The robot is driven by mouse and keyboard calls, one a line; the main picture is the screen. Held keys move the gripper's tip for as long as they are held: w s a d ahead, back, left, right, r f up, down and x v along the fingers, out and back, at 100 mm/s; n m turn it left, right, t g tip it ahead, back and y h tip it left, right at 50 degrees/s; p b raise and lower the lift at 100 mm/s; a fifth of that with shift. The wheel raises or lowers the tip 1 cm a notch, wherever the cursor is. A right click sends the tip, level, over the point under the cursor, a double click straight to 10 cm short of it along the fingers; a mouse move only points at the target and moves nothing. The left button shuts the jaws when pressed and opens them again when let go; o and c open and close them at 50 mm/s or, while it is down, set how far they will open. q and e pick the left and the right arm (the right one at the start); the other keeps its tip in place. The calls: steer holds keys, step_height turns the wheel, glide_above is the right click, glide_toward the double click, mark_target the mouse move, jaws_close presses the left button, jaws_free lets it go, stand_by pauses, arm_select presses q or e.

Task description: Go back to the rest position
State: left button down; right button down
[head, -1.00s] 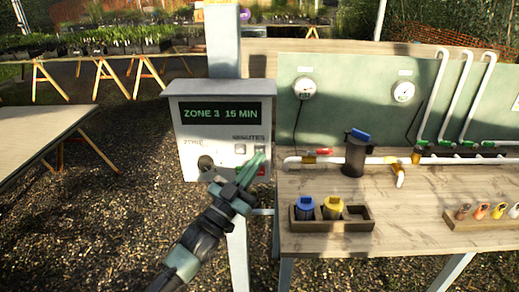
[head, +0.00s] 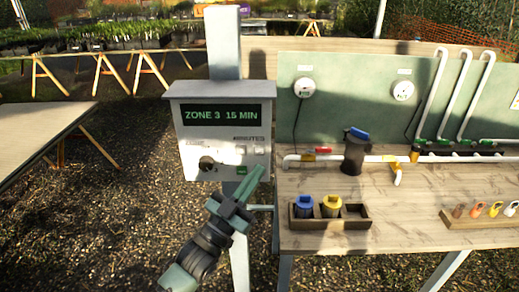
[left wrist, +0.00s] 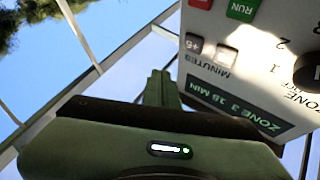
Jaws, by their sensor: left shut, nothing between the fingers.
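My left gripper (head: 256,172) is shut and empty, just in front of the lower right of the grey control box (head: 178,140). In the left wrist view its closed fingers (left wrist: 161,88) point up beside the box's panel (left wrist: 262,70). I cannot tell whether they touch it. The box's display (head: 222,115) reads ZONE 3 15 MIN. A dark knob (head: 206,163) sits at the panel's lower left. In the left wrist view a green RUN button (left wrist: 242,9) and a red button (left wrist: 201,3) show. My right gripper is not in view.
A wooden bench (head: 420,210) stands right of the box, with white pipes, a dark filter housing (head: 354,152) and a wooden holder (head: 330,222) with blue- and yellow-topped cups. A bare table (head: 40,135) is at the left. Gravel ground between them is open.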

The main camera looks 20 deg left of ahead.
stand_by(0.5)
arm_select(q)
steer(key=s+a+f+n+g+y, duration=0.1)
steer(key=a+f+n+g+y, duration=0.15)
steer(key=f, duration=1.35)
steer(key=a+f+n+g+y, duration=0.1)
steer(key=a+f+g+y, duration=0.2)
steer(key=f, duration=1.3)
steer(key=s+f+g+y+b, duration=0.1)
steer(key=s+f+g, duration=0.2)
steer(key=s+f, duration=0.6)
steer(key=s+f+g+y+b, duration=0.1)
steer(key=s+f+g, duration=0.35)
steer(key=f, duration=0.85)
steer(key=s+f+g, duration=0.2)
steer(key=s+f, duration=0.3)
steer(key=s, duration=0.6)
steer(key=s+f+g+y, duration=0.1)
steer(key=s+f+g, duration=0.2)
steer(key=s+f, duration=0.3)
steer(key=s+f+n+g, duration=0.1)
steer(key=s+f, duration=0.4)
steer(key=s, duration=1.2)
steer(key=shift+a+f+g, duration=0.2)
steer(key=shift+a+g, duration=0.15)
steer(key=shift+g, duration=0.55)
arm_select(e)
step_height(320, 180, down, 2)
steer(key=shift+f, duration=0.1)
